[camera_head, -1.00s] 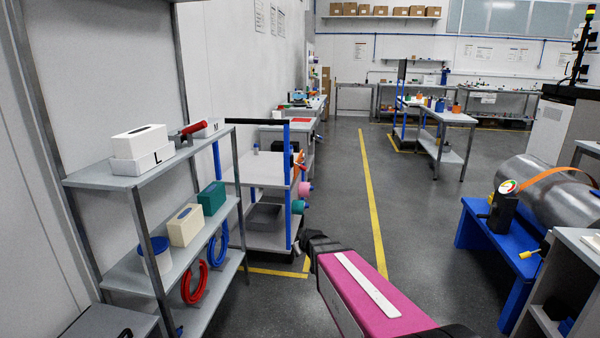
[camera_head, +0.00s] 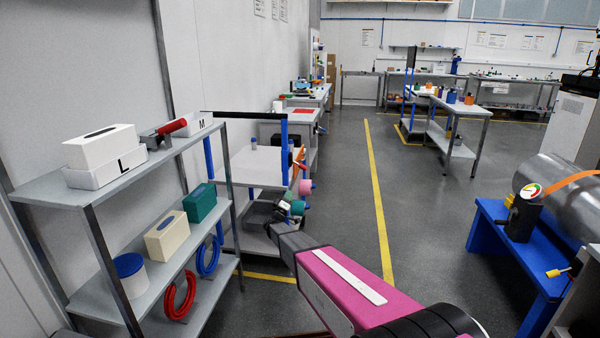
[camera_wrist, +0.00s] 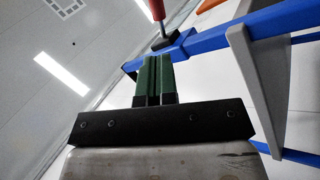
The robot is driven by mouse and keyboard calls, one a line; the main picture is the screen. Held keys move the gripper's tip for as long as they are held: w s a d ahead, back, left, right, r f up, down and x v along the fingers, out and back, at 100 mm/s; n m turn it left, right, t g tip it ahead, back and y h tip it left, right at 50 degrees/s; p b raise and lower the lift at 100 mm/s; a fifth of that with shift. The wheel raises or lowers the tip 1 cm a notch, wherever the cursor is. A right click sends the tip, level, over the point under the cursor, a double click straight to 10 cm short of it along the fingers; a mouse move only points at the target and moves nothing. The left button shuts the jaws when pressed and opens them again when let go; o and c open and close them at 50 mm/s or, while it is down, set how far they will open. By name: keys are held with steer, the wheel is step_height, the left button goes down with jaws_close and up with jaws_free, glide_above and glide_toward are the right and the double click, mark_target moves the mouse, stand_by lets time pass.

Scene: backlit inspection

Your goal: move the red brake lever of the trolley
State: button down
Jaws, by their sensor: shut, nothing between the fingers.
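The trolley (camera_head: 285,151) has blue uprights, grey shelves and a black top handle, left of centre in the head view. The red brake lever (camera_wrist: 156,9) shows in the wrist view at the top edge, its upper end cut off. Its dark base sits on a blue bar (camera_wrist: 205,38) of the trolley. In the head view the lever is too small to make out surely. My gripper (camera_wrist: 154,62) has green fingers, shut together and empty, pointing towards the lever's base with a gap between. In the head view my gripper (camera_head: 282,208) is beside the trolley's near upright.
A grey shelf rack (camera_head: 105,187) on the left holds boxes, a red-handled clamp (camera_head: 172,127) and hoses. A blue bench (camera_head: 490,238) stands right. The aisle floor between is clear.

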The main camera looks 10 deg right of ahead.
steer(key=w+d+r+h, duration=0.1)
steer(key=w+d+r, duration=0.5)
steer(key=w, duration=0.4)
steer(key=shift+w+d+r, duration=0.15)
steer(key=shift+d+r, duration=0.2)
steer(key=shift+d, duration=0.35)
